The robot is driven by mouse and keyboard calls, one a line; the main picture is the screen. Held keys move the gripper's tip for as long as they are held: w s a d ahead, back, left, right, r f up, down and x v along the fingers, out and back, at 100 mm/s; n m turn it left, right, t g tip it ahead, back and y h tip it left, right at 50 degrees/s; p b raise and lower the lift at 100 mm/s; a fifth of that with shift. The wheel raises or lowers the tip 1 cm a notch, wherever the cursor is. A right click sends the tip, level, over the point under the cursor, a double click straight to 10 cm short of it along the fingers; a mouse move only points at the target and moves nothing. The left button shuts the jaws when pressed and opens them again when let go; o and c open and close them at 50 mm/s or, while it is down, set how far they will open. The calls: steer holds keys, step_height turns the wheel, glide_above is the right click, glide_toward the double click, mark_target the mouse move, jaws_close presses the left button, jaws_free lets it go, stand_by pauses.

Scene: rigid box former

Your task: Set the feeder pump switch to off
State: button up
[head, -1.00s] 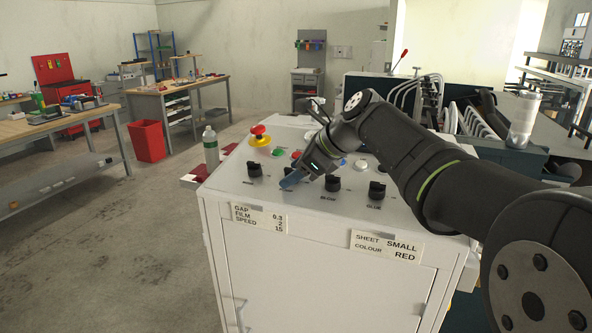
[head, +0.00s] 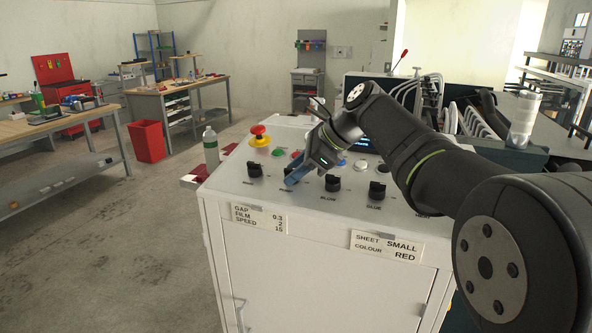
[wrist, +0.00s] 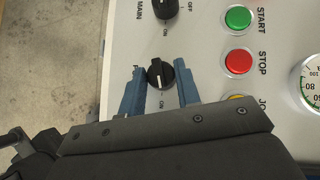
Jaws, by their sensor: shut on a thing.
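The feeder pump switch is a black rotary knob (wrist: 160,75) between my two blue fingers in the wrist view. Its white pointer line faces the ON mark below it. Its name label is mostly hidden by the left finger. In the head view my fingers cover this knob, in the row between the MAIN knob (head: 254,170) and the BLOW knob (head: 332,183). My gripper (wrist: 161,82) is shut on the knob, a finger on either side; it also shows in the head view (head: 291,180), low over the panel.
The MAIN knob (wrist: 165,8) also points to ON. Green START (wrist: 238,18) and red STOP (wrist: 238,62) buttons and a gauge (wrist: 311,85) lie to the right. The GLUE knob (head: 377,190) and a red emergency stop (head: 258,130) share the white cabinet top.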

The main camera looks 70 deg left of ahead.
steer(key=n+h, duration=0.2)
steer(key=n+g+h, duration=0.1)
steer(key=n, duration=0.1)
steer(key=shift+w+a, duration=0.1)
steer(key=shift+a, duration=0.15)
steer(key=shift+a+r+n+h, duration=0.1)
steer(key=shift+a+n+h, duration=0.05)
steer(key=shift+n+h, duration=1.2)
steer(key=shift+n, duration=0.35)
steer(key=o, duration=1)
